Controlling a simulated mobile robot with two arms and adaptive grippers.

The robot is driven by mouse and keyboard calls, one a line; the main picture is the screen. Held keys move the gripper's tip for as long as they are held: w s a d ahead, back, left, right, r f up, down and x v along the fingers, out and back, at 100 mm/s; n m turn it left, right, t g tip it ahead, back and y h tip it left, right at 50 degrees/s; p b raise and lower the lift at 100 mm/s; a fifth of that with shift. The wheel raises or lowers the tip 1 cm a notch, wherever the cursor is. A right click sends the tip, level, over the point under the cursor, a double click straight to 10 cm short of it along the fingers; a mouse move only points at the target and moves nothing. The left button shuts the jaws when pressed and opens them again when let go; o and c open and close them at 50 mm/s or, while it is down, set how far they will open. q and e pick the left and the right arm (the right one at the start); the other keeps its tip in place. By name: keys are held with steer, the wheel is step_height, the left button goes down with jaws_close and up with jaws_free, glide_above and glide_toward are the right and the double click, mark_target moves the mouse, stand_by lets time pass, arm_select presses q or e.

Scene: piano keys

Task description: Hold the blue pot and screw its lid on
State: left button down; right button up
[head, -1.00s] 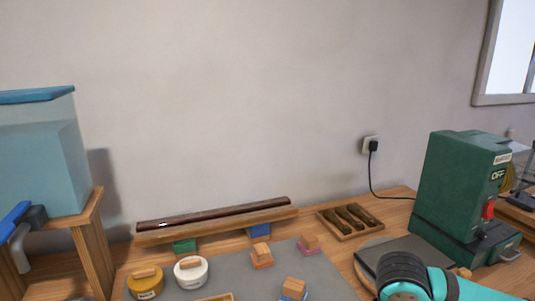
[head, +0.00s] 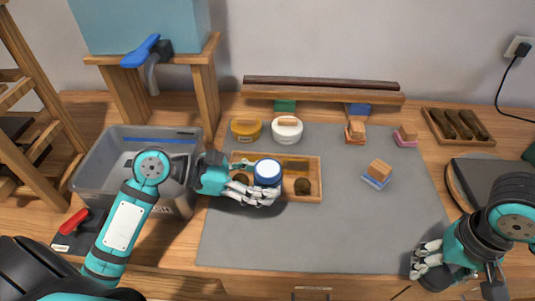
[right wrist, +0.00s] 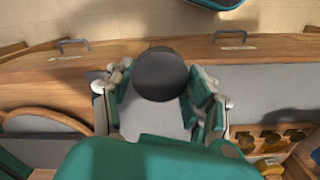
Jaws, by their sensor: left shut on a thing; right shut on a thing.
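The blue pot (head: 267,172) shows in the head view as a small round blue thing with a pale rim, at the wooden tray in the middle of the table. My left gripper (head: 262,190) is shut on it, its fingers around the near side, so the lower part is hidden. My right gripper (head: 425,262) is at the front right, well apart from the pot. In the right wrist view its fingers are shut on a dark round thing, seemingly the lid (right wrist: 160,73). The head view does not show that thing clearly.
The wooden tray (head: 314,180) holds dark round things. A yellow pot (head: 246,129) and a white pot (head: 287,130) stand behind it. A grey bin (head: 95,170) is at left. Wood-topped blocks stand at right. The grey mat (head: 330,235) is clear in front.

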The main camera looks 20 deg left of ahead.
arm_select(q)
steer(key=w+d+f+m+g+h, duration=0.1)
steer(key=w+d+m+g+h, duration=0.1)
steer(key=d+m+g, duration=0.5)
steer(key=d+g, duration=0.1)
steer(key=d, duration=0.4)
steer(key=shift+d+f, duration=0.25)
steer(key=shift+f, duration=0.1)
steer(key=shift+s, duration=0.1)
arm_select(e)
steer(key=w+a+r, duration=0.2)
steer(key=a+r, duration=0.2)
steer(key=a, duration=0.3)
steer(key=w+a+r, duration=0.2)
steer(key=a+r, duration=0.3)
steer(key=a, duration=0.3)
steer(key=w+a+r+m, duration=0.1)
steer(key=w+a+r, duration=0.1)
steer(key=a+r, duration=0.2)
steer(key=a, duration=0.3)
steer(key=shift+a+r, duration=0.3)
steer(key=shift+a, duration=0.05)
steer(key=shift+f, duration=0.1)
steer(key=shift+f, duration=1.95)
